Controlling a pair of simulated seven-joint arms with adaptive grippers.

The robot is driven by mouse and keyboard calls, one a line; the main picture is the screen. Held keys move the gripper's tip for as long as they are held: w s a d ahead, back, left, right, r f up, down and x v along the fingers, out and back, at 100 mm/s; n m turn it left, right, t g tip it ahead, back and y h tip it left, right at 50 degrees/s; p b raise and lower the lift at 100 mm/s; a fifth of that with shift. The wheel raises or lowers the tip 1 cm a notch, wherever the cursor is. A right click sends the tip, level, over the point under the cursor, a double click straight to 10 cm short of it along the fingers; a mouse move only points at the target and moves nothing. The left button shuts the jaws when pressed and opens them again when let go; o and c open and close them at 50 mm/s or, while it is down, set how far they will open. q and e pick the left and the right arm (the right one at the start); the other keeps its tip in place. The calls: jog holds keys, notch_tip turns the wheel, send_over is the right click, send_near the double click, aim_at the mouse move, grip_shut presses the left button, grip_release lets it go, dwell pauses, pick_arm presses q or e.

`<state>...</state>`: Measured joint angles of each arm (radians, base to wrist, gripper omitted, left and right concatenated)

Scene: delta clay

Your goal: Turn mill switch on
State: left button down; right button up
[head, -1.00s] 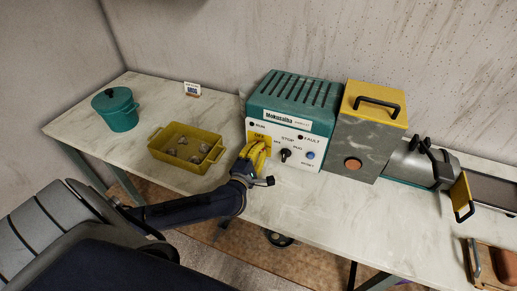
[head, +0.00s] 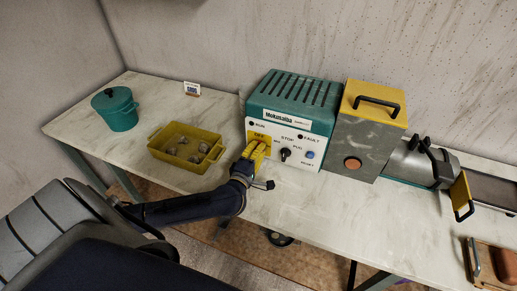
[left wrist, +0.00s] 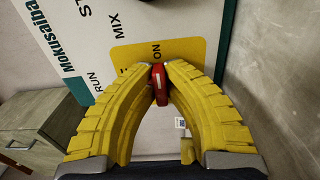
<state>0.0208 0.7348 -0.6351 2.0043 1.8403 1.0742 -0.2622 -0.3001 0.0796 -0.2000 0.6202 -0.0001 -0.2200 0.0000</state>
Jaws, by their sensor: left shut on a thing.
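The teal and white mill control box (head: 292,110) stands on the table against the wall. The mill switch is a red lever (left wrist: 159,84) on a yellow plate (left wrist: 150,52) at the left of its front panel. My left gripper (head: 260,145), with yellow fingers, is at this plate. In the left wrist view its fingertips (left wrist: 158,68) are shut on the red lever from both sides. The fingers hide much of the switch in the head view. My right gripper is not in view.
A black knob (head: 285,154) and a blue button (head: 310,155) sit right of the switch. A yellow tray (head: 165,158) with several grey lumps and a teal lidded pot (head: 117,111) stand to the left. A grey and yellow machine (head: 362,135) stands to the right.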

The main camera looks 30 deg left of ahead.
pick_arm(q)
jog(key=c, duration=1.5)
grip_release()
jog(key=shift+o, duration=0.2)
jog(key=s, duration=0.4)
jog(key=s+d, duration=0.1)
jog(key=s, duration=0.3)
jog(key=s+d, duration=0.1)
jog(key=s, duration=0.2)
jog(key=shift+s, duration=0.4)
